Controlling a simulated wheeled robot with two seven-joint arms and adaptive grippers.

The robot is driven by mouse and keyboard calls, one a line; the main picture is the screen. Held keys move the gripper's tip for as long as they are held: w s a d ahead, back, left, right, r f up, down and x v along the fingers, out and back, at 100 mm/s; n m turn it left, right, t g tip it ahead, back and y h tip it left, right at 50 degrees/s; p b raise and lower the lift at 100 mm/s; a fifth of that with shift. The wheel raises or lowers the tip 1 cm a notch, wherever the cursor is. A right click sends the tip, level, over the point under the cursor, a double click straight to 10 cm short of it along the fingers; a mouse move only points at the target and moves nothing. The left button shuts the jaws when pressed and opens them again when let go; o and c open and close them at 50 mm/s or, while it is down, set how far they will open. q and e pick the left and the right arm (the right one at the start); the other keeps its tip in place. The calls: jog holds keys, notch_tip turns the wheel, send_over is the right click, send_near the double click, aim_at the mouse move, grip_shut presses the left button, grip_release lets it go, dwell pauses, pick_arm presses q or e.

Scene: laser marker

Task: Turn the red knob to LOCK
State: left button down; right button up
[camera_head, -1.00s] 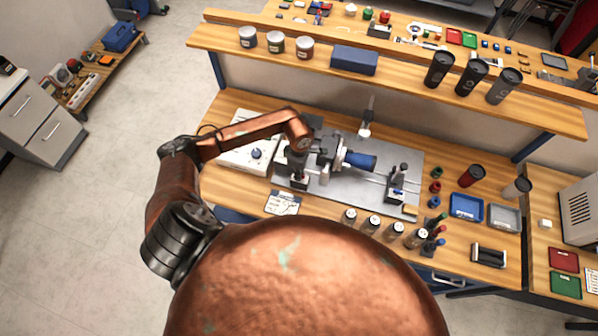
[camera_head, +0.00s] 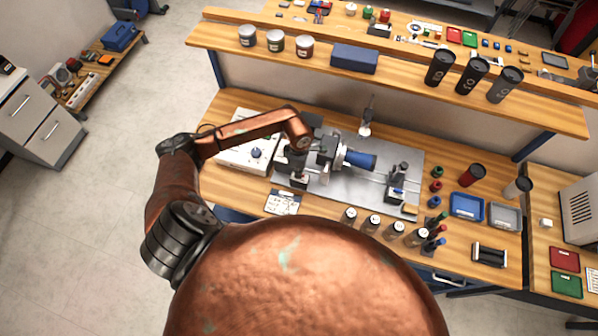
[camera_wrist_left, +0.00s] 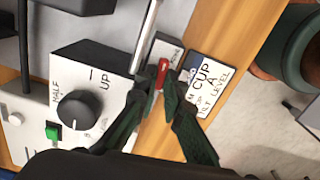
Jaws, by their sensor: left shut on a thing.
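The red knob (camera_wrist_left: 162,74) shows in the left wrist view as a narrow red handle on a small grey-white block. My left gripper (camera_wrist_left: 161,90) is shut on it, with a dark fingertip on each side. The knob's position marks are too small or hidden to read. In the head view my left arm reaches over the bench to the laser marker's metal plate (camera_head: 350,190), and the red knob cannot be made out there. My right gripper is not in view.
A white box with a black dial (camera_wrist_left: 77,110) marked HALF and UP stands left of the knob, with a green button (camera_wrist_left: 53,132) nearby. A printed card (camera_wrist_left: 206,82) lies to its right. In the head view a blue cylinder (camera_head: 361,161) is mounted right of my arm.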

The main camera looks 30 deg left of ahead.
pick_arm(q)
jog(key=n+b, duration=0.1)
jog(key=n, duration=0.3)
jog(key=shift+b, duration=0.35)
jog(key=n+b, duration=0.1)
jog(key=n, duration=0.3)
jog(key=shift+s+n, duration=0.1)
jog(key=shift+n, duration=0.2)
jog(key=n+b, duration=0.1)
jog(key=n, duration=0.3)
jog(key=shift+d+n, duration=0.15)
jog(key=shift+n, duration=1.95)
jog(key=c, duration=2.3)
grip_release()
jog(key=shift+d, duration=0.1)
notch_tip(320, 180, up, 12)
jog(key=shift+r, duration=0.1)
